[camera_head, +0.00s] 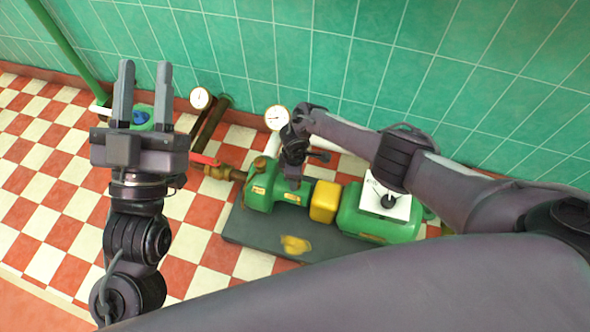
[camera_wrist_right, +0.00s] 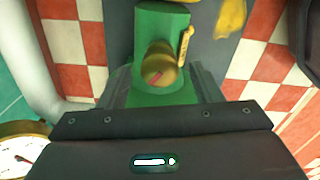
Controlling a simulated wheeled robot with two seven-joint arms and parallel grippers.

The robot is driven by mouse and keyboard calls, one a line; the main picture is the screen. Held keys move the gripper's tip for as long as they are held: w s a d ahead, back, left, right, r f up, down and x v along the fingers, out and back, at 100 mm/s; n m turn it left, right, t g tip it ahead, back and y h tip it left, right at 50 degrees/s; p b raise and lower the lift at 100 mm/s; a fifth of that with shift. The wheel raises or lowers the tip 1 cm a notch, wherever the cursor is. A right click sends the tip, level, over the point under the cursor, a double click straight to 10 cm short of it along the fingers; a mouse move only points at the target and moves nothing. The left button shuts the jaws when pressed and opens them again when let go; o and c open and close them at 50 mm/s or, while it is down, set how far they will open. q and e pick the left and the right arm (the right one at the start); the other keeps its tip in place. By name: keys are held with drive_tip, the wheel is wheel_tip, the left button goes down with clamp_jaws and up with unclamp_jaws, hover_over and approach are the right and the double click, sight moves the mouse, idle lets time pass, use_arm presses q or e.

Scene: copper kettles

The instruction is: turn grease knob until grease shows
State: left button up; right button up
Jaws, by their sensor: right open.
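The grease knob (camera_wrist_right: 160,68), a round brass cap with a red mark, sits on the green pump housing in the right wrist view. My right gripper (camera_wrist_right: 162,88) is open, its fingers on either side of the knob; I cannot tell whether they touch it. In the head view my right gripper (camera_head: 293,178) points down over the green pump (camera_head: 262,188) and hides part of it. No grease is clearly visible at the knob. My left gripper (camera_head: 143,70) is open and empty, fingers up, away from the pump.
The pump, yellow coupling cover (camera_head: 325,202) and green motor (camera_head: 380,222) stand on a dark base plate (camera_head: 250,232) with a yellow patch (camera_head: 295,244). Gauges (camera_head: 200,98), a red-handled valve (camera_head: 205,160) and pipes stand near the tiled wall. Checkered floor is clear at left.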

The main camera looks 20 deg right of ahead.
wheel_tip(320, 180, up, 2)
drive_tip(key=shift+p, duration=0.65)
use_arm(q)
wheel_tip(320, 180, down, 17)
drive_tip(key=w+d+g+y+p, duration=0.15)
drive_tip(key=g+y, duration=0.25)
drive_tip(key=g, duration=0.5)
use_arm(e)
drive_tip(key=shift+r, duration=0.9)
drive_tip(key=shift+r+p, duration=0.35)
drive_tip(key=shift+r, duration=0.5)
use_arm(q)
drive_tip(key=s+a+f+g+y+p, duration=0.1)
drive_tip(key=s+a+f+g+y, duration=0.1)
drive_tip(key=s+f+g, duration=0.6)
drive_tip(key=s+f, duration=0.3)
drive_tip(key=f, duration=0.3)
drive_tip(key=shift+s+f+y, duration=0.2)
drive_tip(key=shift+f+y, duration=0.1)
drive_tip(key=shift+f, duration=0.05)
use_arm(e)
wheel_tip(320, 180, up, 2)
drive_tip(key=shift+r, duration=0.1)
use_arm(q)
drive_tip(key=shift+a, duration=0.1)
